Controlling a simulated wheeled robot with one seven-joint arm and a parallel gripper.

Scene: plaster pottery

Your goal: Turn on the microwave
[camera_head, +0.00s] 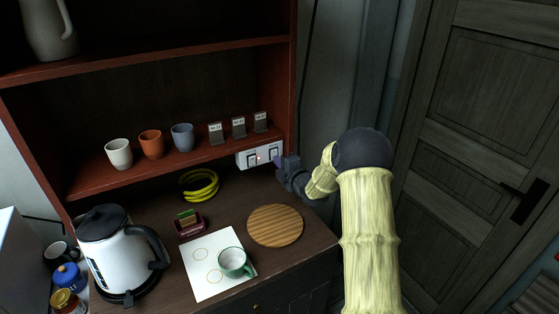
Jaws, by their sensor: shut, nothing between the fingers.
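A white switch panel (260,156) with two dark-framed rockers and a small red spot is mounted at the right end of the shelf unit. My gripper (280,163) is shut and empty. It is at the panel's right end, close to the right rocker; I cannot tell whether it touches. A pale box-like thing (22,270) is cut off at the left edge; it may be the microwave, but no door or controls show.
Three cups and three small cards line the shelf above. A dark door (480,130) is at right.

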